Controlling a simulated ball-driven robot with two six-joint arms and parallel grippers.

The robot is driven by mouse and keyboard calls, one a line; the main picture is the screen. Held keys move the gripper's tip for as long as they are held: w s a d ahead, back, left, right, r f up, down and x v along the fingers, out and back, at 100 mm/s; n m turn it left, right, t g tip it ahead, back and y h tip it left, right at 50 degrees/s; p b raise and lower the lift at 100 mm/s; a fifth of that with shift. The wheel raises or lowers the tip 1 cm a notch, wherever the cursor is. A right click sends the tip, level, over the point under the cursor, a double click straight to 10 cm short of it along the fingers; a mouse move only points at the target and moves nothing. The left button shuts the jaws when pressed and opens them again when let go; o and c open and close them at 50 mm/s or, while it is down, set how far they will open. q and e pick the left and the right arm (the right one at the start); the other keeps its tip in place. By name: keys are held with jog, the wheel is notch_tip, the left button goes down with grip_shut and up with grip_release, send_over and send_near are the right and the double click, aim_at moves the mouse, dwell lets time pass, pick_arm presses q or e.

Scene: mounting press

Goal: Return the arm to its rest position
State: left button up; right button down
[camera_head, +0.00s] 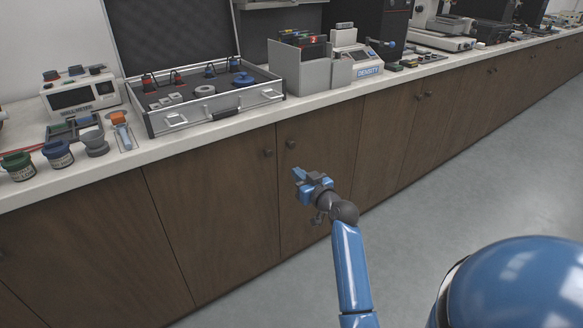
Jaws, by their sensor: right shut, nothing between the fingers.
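My right gripper (299,175) is in the middle of the head view, at the end of my blue right arm. It is shut and empty. It hangs in front of the brown cabinet doors (210,220), below the level of the counter top, and looks apart from them. My left gripper does not show.
A white counter (135,168) runs along the wall above the cabinets. On it stand an open grey case (205,115), a grey bin (300,72), a density scale (360,70), a white meter (80,95) and several jars (57,153). The grey floor (450,170) at right is clear.

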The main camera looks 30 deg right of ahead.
jog(key=shift+s, duration=0.55)
jog(key=s+d+r+m+t+h, duration=0.2)
jog(key=s+r+m+h, duration=0.1)
jog(key=s+m+h, duration=0.25)
jog(key=s+a+f+n+g+y, duration=0.15)
jog(key=s+a+f, duration=0.25)
jog(key=s+a, duration=0.5)
jog(key=s+a+f+n+y, duration=0.2)
jog(key=s+a+f, duration=0.3)
jog(key=s, duration=0.7)
jog(key=s+a+f+n+y, duration=0.2)
jog(key=s+a+f, duration=0.3)
jog(key=s, duration=0.6)
notch_tip(320, 180, up, 28)
jog(key=a+p, duration=0.1)
jog(key=p, duration=2.7)
jog(key=shift+w+a+r, duration=0.15)
jog(key=shift+a+r, duration=0.1)
jog(key=shift+a, duration=0.1)
